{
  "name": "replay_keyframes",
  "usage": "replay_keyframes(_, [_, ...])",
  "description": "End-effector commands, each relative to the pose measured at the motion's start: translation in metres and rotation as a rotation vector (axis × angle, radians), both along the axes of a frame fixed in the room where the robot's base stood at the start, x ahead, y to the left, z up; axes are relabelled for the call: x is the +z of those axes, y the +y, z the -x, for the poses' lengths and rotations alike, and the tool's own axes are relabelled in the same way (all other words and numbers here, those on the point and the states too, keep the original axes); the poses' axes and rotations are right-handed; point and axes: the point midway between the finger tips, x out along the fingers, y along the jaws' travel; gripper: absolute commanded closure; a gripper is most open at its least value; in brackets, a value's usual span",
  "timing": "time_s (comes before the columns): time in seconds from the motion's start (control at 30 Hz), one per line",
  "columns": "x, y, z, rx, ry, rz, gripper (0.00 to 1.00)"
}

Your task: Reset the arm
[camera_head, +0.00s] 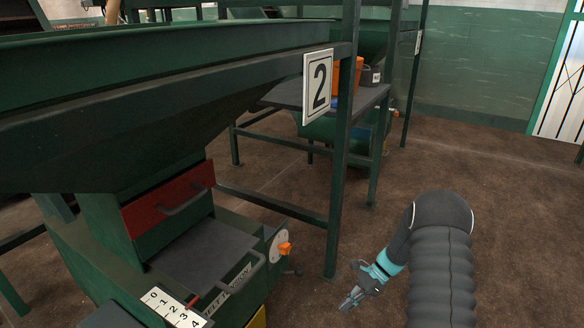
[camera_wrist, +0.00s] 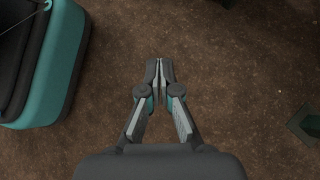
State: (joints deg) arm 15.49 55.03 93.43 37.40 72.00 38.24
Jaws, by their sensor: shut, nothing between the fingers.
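My gripper (camera_head: 351,299) hangs low over the brown floor at the right of the head view, at the end of my dark-sleeved arm. In the wrist view my gripper (camera_wrist: 159,64) points away from the camera, its two fingertips together with nothing between them. Only bare floor (camera_wrist: 230,60) shows beyond the tips.
A green hopper (camera_head: 120,110) on a green frame fills the left, with a red panel (camera_head: 165,203) and an orange knob (camera_head: 285,249). A post (camera_head: 338,200) under the "2" sign (camera_head: 317,86) stands left of my gripper. Open floor (camera_head: 500,190) lies to the right.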

Motion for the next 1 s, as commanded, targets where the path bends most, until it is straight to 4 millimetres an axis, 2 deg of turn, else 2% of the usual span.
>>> replay_keyframes(0.03, [0.02, -0.001, 0.007, 0.059, -0.055, 0.021, 1.0])
replay_keyframes(0.5, [0.153, -0.014, 0.074, 0.586, -0.469, 0.185, 1.0])
replay_keyframes(1.0, [0.271, -0.017, 0.156, 1.015, -0.775, 0.375, 1.0])
